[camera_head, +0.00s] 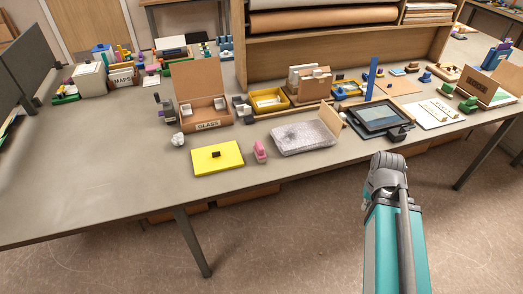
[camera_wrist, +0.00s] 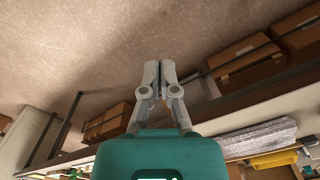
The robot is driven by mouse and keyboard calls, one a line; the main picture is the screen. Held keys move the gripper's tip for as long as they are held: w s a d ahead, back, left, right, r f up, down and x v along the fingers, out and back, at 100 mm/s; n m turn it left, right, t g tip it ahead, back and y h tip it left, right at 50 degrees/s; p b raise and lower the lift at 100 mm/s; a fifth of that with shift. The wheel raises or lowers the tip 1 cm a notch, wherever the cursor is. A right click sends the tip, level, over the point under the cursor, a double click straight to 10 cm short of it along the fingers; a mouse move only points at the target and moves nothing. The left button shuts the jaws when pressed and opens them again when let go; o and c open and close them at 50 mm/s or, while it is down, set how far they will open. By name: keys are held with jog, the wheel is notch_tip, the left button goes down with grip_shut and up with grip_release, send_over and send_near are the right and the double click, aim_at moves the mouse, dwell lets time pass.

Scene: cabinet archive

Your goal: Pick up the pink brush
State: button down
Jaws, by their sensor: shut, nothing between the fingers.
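The pink brush (camera_head: 260,151) is a small pink object on the grey table (camera_head: 110,190), near its front edge. It lies between a yellow pad and a grey, fuzzy-looking slab. My arm reaches in from the lower right in the head view, in front of the table edge and well to the right of the brush. My gripper (camera_wrist: 160,66) shows in the wrist view with its fingers together and nothing between them. It points at the floor and the table's underside. I cannot make out the brush in the wrist view.
The yellow pad (camera_head: 218,157) with a dark knob is left of the brush. The grey slab (camera_head: 303,137) is to its right, and the GLASS box (camera_head: 203,112) stands behind. A dark tray (camera_head: 380,117) is farther right. The table's front left is clear. Cardboard boxes (camera_wrist: 245,60) sit under the table.

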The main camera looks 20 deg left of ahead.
dwell(0.4)
jog(key=c, duration=1)
grip_release()
jog(key=shift+w+a+r, duration=0.1)
jog(key=shift+w, duration=0.1)
jog(key=o, duration=0.9)
jog(key=w+a+r+n+p, duration=0.2)
jog(key=w+a+n, duration=0.2)
jog(key=shift+w+a+r, duration=0.15)
jog(key=shift+w+a, duration=0.15)
jog(key=shift+w, duration=0.1)
jog(key=shift+o, duration=0.5)
jog(key=w+a+r+n+p, duration=0.3)
jog(key=w+a+n, duration=0.4)
jog(key=a, duration=0.3)
jog(key=shift+a+r+p, duration=0.2)
jog(key=shift+r+p, duration=0.15)
jog(key=shift+p, duration=0.2)
notch_tip(320, 180, up, 6)
jog(key=n+p, duration=0.6)
jog(key=n, duration=0.8)
send_over(260, 144)
notch_tip(260, 144, down, 9)
jog(key=b, duration=0.8)
jog(key=shift+r, duration=0.2)
